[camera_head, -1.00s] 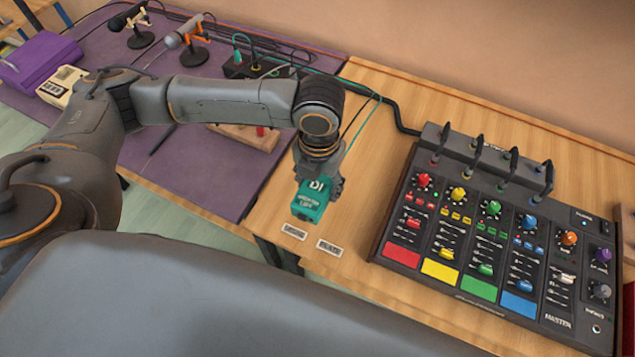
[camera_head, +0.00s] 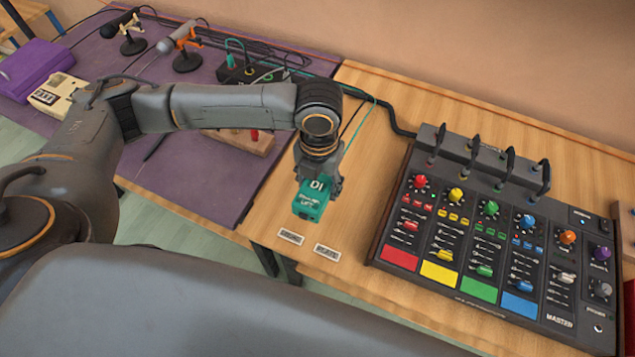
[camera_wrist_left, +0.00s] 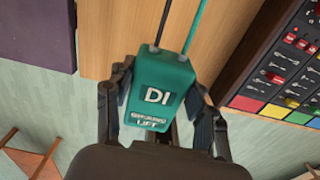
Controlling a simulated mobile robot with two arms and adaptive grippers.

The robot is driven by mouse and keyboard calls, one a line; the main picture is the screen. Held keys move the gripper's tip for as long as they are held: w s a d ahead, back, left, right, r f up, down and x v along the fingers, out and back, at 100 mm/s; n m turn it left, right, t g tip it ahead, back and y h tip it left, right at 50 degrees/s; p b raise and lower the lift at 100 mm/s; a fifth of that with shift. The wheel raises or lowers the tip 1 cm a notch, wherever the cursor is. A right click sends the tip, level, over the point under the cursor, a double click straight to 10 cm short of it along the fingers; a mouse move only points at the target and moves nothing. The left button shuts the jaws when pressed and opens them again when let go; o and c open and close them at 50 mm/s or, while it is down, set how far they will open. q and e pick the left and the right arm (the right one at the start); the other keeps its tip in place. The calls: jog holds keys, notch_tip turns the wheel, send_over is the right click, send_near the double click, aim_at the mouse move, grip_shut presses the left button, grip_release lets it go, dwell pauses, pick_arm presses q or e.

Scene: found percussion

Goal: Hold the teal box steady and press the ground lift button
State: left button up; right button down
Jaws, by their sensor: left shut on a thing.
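The teal box (camera_head: 312,200) is marked "DI" and "GROUND LIFT" and sits near the front edge of the wooden table, left of the mixer. My left gripper (camera_head: 318,180) comes down on it from behind and is shut on it. In the left wrist view the teal box (camera_wrist_left: 157,95) lies between the two fingers of the left gripper (camera_wrist_left: 160,120), one on each side. A black cable and a teal cable run from its far end. My right gripper is not in view.
A mixer (camera_head: 480,225) with coloured pads stands to the right on the wooden table. Two small labels (camera_head: 327,252) lie in front of the box. A purple mat (camera_head: 190,165) on the left holds microphones (camera_head: 170,42) and a black box (camera_head: 250,72). Bare wood lies between box and mixer.

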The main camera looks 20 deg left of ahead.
pick_arm(q)
jog(key=shift+w+a+f+b, duration=0.1)
jog(key=shift+w+f+b, duration=1.25)
jog(key=shift+w+f, duration=1.35)
jog(key=shift+w+f+b, duration=0.8)
jog(key=shift+w+f, duration=0.25)
jog(key=shift+w, duration=0.2)
jog(key=shift+w+f+b, duration=0.8)
jog(key=shift+w+f, duration=0.25)
jog(key=shift+w, duration=0.15)
jog(key=shift+w, duration=0.1)
dwell(2.0)
